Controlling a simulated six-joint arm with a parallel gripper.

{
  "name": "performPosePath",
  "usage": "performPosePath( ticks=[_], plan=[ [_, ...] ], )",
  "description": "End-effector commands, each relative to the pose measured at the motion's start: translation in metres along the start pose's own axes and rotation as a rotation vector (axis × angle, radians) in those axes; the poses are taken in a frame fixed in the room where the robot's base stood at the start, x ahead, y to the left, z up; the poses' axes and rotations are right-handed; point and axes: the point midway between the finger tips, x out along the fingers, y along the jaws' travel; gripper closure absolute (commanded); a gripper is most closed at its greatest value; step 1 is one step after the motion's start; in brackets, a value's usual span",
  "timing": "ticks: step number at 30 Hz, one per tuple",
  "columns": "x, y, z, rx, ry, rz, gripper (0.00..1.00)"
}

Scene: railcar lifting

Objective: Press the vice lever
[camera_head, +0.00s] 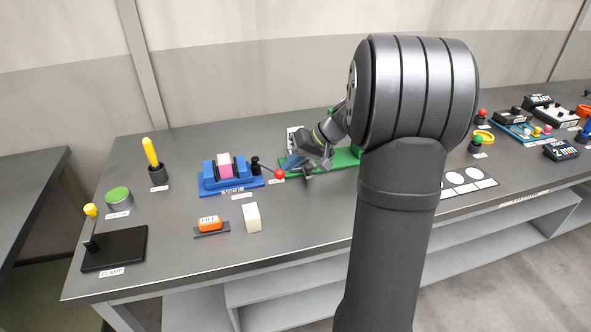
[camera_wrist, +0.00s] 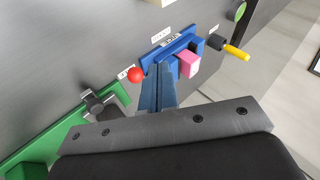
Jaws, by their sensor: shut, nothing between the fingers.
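The blue vice (camera_head: 231,190) stands on the bench left of centre with a pink block (camera_head: 224,164) between its jaws. Its lever ends in a red ball (camera_head: 280,174), to the right of the vice beside a black post (camera_head: 255,166). In the wrist view the red ball (camera_wrist: 136,75) lies at the near left corner of the vice (camera_wrist: 196,40). My gripper (camera_head: 290,163) is shut and empty, just right of the ball in the head view. In the wrist view its fingertips (camera_wrist: 160,68) are beside the ball; whether they touch it is unclear.
A green fixture (camera_head: 345,157) lies right of the gripper, partly hidden by my arm. An orange file (camera_head: 210,223) and a white block (camera_head: 252,217) lie in front of the vice. A yellow-handled tool (camera_head: 151,155) stands in a holder to the left.

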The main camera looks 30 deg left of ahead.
Motion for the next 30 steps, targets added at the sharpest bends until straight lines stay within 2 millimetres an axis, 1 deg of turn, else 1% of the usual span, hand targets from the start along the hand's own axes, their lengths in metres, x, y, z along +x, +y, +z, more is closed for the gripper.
performPosePath(
  ticks=[1, 3, 7, 12, 15, 18, 23, 30],
  plan=[
    [0.008, 0.014, 0.004, 0.049, 0.012, -0.069, 1.00],
    [0.015, 0.027, 0.006, 0.104, 0.044, -0.165, 1.00],
    [0.023, 0.053, 0.006, 0.200, 0.138, -0.334, 1.00],
    [0.022, 0.092, 0.004, 0.308, 0.304, -0.511, 1.00],
    [0.019, 0.113, 0.004, 0.352, 0.397, -0.580, 1.00],
    [0.015, 0.129, 0.004, 0.383, 0.471, -0.622, 1.00],
    [0.012, 0.141, 0.004, 0.404, 0.531, -0.651, 1.00],
    [0.011, 0.142, 0.004, 0.405, 0.538, -0.654, 1.00]
  ],
)
